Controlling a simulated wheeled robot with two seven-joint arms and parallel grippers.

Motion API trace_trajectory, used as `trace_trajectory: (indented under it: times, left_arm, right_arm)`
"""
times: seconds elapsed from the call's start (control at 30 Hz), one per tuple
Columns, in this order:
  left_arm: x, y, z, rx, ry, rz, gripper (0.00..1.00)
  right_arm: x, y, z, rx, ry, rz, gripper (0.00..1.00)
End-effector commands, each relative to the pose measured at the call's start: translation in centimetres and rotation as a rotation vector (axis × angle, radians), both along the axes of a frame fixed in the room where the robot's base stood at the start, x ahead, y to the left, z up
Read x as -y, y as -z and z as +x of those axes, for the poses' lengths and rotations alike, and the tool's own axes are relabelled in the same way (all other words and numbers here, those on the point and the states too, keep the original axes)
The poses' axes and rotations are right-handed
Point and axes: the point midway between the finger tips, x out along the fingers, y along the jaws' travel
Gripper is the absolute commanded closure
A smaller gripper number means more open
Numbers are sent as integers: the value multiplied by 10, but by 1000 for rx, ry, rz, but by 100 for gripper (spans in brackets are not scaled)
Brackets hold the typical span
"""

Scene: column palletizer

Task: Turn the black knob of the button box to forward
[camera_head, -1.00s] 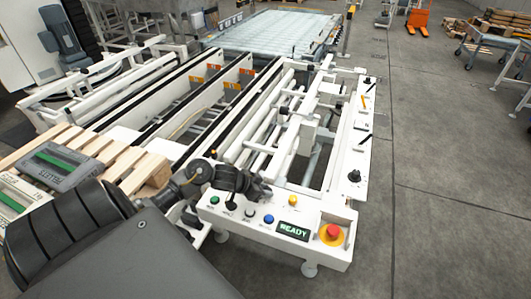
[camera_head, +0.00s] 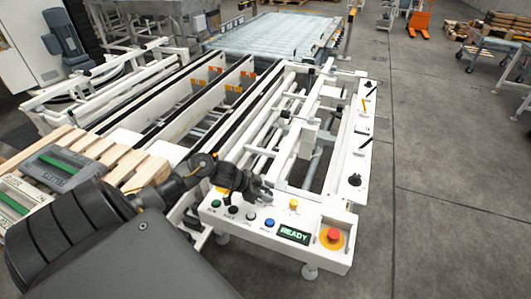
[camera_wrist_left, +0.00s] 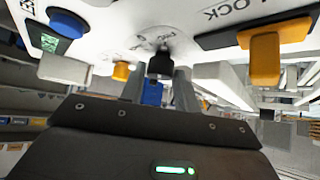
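The white button box (camera_head: 315,255) stands at the front of the conveyor frame in the head view. A black knob (camera_head: 232,210) sits on its top between the green button (camera_head: 213,203) and the white button (camera_head: 250,216). My left gripper (camera_head: 264,190) is over the back edge of the box, just behind these controls. In the left wrist view a black knob (camera_wrist_left: 160,62) with lettering around it shows at the fingertips. The fingers (camera_wrist_left: 159,88) stand apart on either side. I cannot tell whether they touch it. My right gripper is out of view.
A blue button (camera_head: 268,222), a lit READY display (camera_head: 294,234), a red emergency stop (camera_head: 333,235) and a yellow button (camera_head: 293,203) share the box. Another black knob (camera_head: 354,178) sits on the right rail. An orange handle marked LOCK (camera_wrist_left: 265,55) shows in the wrist view. Open floor lies right.

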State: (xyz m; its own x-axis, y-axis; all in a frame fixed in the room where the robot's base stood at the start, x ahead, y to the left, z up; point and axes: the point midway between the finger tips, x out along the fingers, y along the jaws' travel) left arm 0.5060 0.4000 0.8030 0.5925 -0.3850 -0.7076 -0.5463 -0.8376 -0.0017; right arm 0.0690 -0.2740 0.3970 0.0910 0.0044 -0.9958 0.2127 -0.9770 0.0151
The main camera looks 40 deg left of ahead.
Motion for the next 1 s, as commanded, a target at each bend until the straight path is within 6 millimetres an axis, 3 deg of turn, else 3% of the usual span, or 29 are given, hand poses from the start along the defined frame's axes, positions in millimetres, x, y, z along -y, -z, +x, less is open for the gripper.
trace_trajectory:
  times: [0.13,0.47,1.0]
  left_arm:
    - [0,0,0,0,-1,-1,50]
    - [-2,-3,-2,0,-1,0,50]
    - [-37,-66,-57,-1,1,2,50]
  right_arm:
    - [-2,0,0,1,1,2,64]
    - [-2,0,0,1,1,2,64]
    - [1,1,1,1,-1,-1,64]
